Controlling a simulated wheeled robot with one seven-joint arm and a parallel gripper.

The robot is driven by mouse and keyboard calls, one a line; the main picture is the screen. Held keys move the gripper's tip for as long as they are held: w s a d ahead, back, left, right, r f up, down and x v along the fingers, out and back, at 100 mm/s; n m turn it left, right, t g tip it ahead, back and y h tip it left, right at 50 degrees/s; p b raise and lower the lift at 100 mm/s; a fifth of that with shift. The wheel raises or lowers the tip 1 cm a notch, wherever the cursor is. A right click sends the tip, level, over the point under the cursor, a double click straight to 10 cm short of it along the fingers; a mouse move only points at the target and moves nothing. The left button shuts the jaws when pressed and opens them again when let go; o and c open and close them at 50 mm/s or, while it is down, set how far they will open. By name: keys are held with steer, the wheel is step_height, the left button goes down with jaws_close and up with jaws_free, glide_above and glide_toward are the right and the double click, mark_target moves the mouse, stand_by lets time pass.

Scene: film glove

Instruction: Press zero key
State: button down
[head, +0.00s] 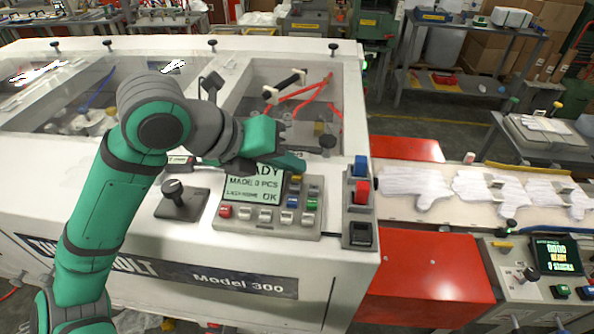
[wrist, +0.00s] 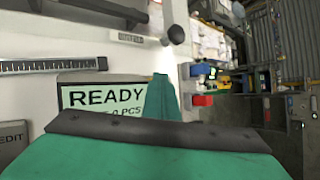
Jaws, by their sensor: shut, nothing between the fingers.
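The control panel (head: 262,229) sits on the white machine top, with a lit screen (head: 252,189) reading READY, MADE 0 PCS. The key labels are too small to read, so I cannot tell which is zero. My gripper (head: 292,161) is shut and empty, above the panel's back right part, covering the top of the screen. In the wrist view its green fingertip (wrist: 161,92) is just right of the screen (wrist: 105,97); most keys are hidden there.
A black-knobbed lever (head: 175,192) stands left of the panel. A switch column with blue, red and black switches (head: 361,200) stands to the right. A black knob (head: 327,142) rises behind the panel. White gloves (head: 485,186) lie on a conveyor at right.

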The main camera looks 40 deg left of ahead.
mark_target(292, 177)
steer(key=shift+r, duration=0.85)
steer(key=shift+w, duration=0.1)
steer(key=shift+r, duration=0.45)
steer(key=shift+d+r, duration=0.1)
steer(key=shift+r, duration=1.65)
steer(key=shift+s+r, duration=0.2)
steer(key=shift+r, duration=0.1)
steer(key=shift+w, duration=0.15)
